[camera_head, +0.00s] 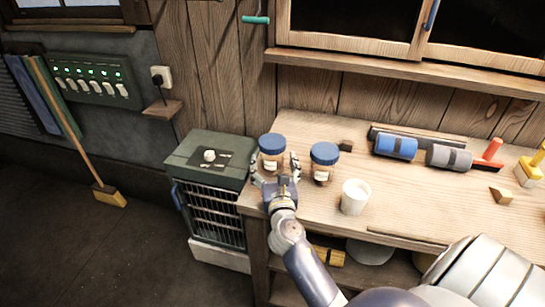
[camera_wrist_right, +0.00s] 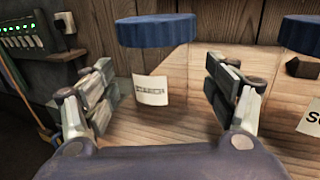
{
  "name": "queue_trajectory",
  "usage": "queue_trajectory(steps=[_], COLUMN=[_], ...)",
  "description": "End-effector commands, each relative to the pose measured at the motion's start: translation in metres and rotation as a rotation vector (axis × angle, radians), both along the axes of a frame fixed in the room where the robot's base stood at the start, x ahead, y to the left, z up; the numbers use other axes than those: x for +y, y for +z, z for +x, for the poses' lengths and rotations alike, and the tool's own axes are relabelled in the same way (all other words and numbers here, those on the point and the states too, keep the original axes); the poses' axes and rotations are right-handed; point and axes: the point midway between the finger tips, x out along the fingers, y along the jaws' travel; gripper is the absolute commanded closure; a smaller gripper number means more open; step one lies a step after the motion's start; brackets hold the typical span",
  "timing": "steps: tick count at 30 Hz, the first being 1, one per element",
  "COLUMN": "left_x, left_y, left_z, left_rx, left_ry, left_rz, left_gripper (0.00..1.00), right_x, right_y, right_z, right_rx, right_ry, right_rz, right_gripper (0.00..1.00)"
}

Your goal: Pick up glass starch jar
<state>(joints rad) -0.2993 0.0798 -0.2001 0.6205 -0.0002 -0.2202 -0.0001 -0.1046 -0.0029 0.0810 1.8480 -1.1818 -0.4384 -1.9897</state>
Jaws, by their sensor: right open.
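The glass starch jar (camera_head: 271,150) has a blue lid and stands upright at the left end of the wooden workbench. In the right wrist view its pale label (camera_wrist_right: 151,90) reads "STARCH", and its blue lid (camera_wrist_right: 157,31) is at the top. My right gripper (camera_head: 275,168) is open, with one finger on each side of the jar. In the right wrist view the fingers (camera_wrist_right: 165,85) show gaps to the jar, and I see no contact. The jar's lower part is partly hidden by my gripper in the head view. My left gripper is not in view.
A second blue-lidded jar (camera_head: 323,161) stands close to the right. A white cup (camera_head: 354,197) is in front of it. Blue (camera_head: 395,146) and grey (camera_head: 449,157) rolls lie farther right. A dark cabinet (camera_head: 206,200) stands left of the bench (camera_head: 430,205). A shelf ledge (camera_head: 400,77) runs above.

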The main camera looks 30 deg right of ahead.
Motion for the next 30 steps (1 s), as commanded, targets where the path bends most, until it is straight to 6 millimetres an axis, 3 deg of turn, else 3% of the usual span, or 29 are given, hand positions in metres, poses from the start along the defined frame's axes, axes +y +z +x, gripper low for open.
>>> queue_trajectory(steps=[6,15,22,30], left_x=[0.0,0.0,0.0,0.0], left_y=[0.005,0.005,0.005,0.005], left_z=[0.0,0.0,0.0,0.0], left_rx=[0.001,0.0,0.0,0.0], left_ry=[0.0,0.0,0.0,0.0], left_rz=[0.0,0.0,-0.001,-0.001], left_gripper=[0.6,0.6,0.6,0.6], right_x=[-0.014,-0.016,-0.016,-0.016], right_y=[0.002,0.001,0.001,0.001], right_z=[0.026,0.031,0.03,0.03], right_rx=[-0.001,0.0,-0.001,-0.002], right_ry=[0.0,0.0,0.0,0.0], right_rz=[0.0,0.0,0.0,-0.001], right_gripper=[0.21,0.21,0.71,0.73])
